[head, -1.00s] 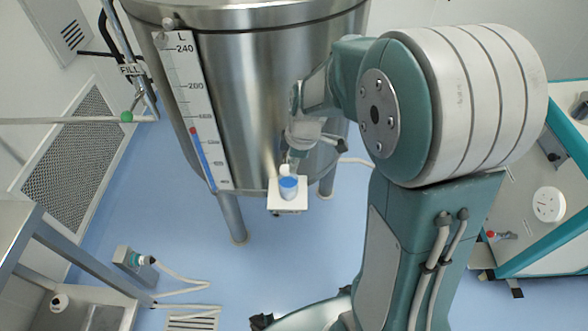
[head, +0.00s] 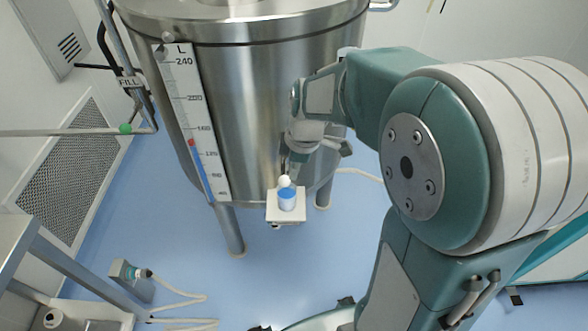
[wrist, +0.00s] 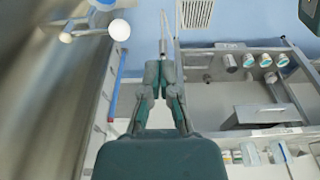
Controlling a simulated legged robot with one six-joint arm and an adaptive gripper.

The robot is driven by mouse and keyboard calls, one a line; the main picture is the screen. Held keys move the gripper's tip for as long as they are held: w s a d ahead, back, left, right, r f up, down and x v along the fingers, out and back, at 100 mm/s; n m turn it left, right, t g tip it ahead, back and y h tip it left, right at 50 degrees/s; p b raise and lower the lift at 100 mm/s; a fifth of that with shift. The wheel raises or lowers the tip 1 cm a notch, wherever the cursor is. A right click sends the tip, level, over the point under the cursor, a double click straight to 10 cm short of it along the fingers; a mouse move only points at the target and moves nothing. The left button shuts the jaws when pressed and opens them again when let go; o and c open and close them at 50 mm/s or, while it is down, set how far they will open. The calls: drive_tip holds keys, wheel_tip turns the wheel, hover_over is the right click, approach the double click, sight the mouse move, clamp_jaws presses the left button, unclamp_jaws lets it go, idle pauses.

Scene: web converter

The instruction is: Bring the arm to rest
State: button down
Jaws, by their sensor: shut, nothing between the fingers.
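My arm reaches across the right half of the head view, folded at its large teal and white joint. My gripper shows most clearly in the wrist view (wrist: 159,72), where its two grey fingers meet at the tips and hold nothing. In the head view, the wrist end of my arm is in front of the steel tank (head: 250,90), and the fingers are hard to make out there. I cannot tell the exact gap between arm and tank.
A scale strip (head: 190,110) runs up the tank. A steel bench (head: 30,250) stands left. The wrist view shows an open-topped cabinet (wrist: 205,75) at right.

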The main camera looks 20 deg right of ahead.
drive_tip(key=shift+d+r, duration=0.1)
drive_tip(key=shift+d, duration=0.15)
drive_tip(key=s+r+m+t, duration=0.2)
drive_tip(key=s+r+m, duration=0.3)
drive_tip(key=s+m, duration=0.2)
drive_tip(key=s+r+m+t+h, duration=0.1)
drive_tip(key=s+r+m+t, duration=0.2)
drive_tip(key=s+r+m, duration=0.3)
drive_tip(key=shift+s+m+h, duration=0.3)
drive_tip(key=shift+s+m, duration=0.4)
drive_tip(key=shift+s, duration=0.55)
